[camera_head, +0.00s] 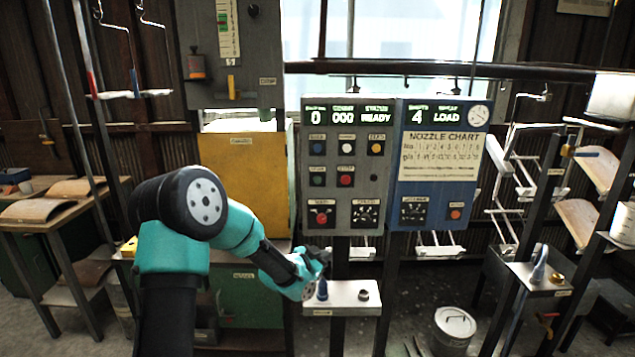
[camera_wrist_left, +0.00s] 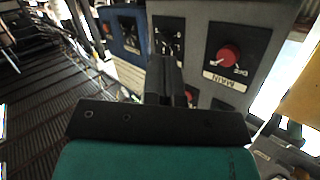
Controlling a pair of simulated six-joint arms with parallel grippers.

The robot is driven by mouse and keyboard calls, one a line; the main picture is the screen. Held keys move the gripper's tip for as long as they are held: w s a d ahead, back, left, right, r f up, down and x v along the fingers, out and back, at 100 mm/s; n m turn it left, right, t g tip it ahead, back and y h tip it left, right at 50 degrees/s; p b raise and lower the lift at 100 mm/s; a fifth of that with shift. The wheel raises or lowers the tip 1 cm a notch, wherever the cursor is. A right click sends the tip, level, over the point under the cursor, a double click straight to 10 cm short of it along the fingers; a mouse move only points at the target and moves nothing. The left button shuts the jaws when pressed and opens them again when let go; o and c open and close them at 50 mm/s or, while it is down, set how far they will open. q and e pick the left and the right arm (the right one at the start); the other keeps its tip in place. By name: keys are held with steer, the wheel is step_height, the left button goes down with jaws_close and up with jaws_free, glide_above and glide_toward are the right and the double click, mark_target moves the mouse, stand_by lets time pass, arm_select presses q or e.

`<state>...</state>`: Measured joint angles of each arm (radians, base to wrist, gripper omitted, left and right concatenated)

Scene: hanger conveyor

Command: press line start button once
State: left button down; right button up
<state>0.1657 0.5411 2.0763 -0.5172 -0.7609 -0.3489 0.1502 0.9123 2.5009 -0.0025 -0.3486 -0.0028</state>
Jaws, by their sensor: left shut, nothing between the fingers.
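The grey control panel (camera_head: 333,193) stands upright ahead, with a green button (camera_head: 317,178), a red button (camera_head: 345,177), and blue, white and yellow buttons above them. Their labels are too small to read, so I cannot tell which one is the line start button. A red MAIN knob (camera_head: 322,216) is low on the panel and shows large in the left wrist view (camera_wrist_left: 230,57). My left gripper (camera_head: 323,256) is shut and empty below the panel, apart from the buttons. Its shut fingers (camera_wrist_left: 166,75) point towards the panel. My right gripper is not in view.
A blue panel (camera_head: 440,185) with a nozzle chart adjoins on the right. A small metal shelf (camera_head: 345,295) with a blue nozzle stands just below my left gripper. A white bucket (camera_head: 454,325) is on the floor, and a yellow cabinet (camera_head: 243,165) stands left of the panel.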

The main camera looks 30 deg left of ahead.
mark_target(316, 183)
arm_select(q)
steer(key=w+a+r+m+t+h, duration=0.1)
steer(key=r+m+t, duration=0.1)
steer(key=r, duration=0.7)
steer(key=w+a+r+m+t+h, duration=0.1)
steer(key=a+r+m, duration=0.1)
steer(key=r, duration=0.7)
steer(key=shift+w+a+r+m+t, duration=0.3)
steer(key=shift+r+m+t, duration=0.1)
steer(key=shift+m, duration=0.1)
steer(key=shift+w+a, duration=0.65)
steer(key=shift+w, duration=0.65)
steer(key=shift+w+a, duration=0.6)
steer(key=shift+w, duration=0.75)
steer(key=shift+w+a, duration=0.65)
steer(key=shift+w, duration=0.65)
steer(key=shift+w, duration=0.1)
steer(key=shift+w+a, duration=0.2)
steer(key=shift+w, duration=0.05)
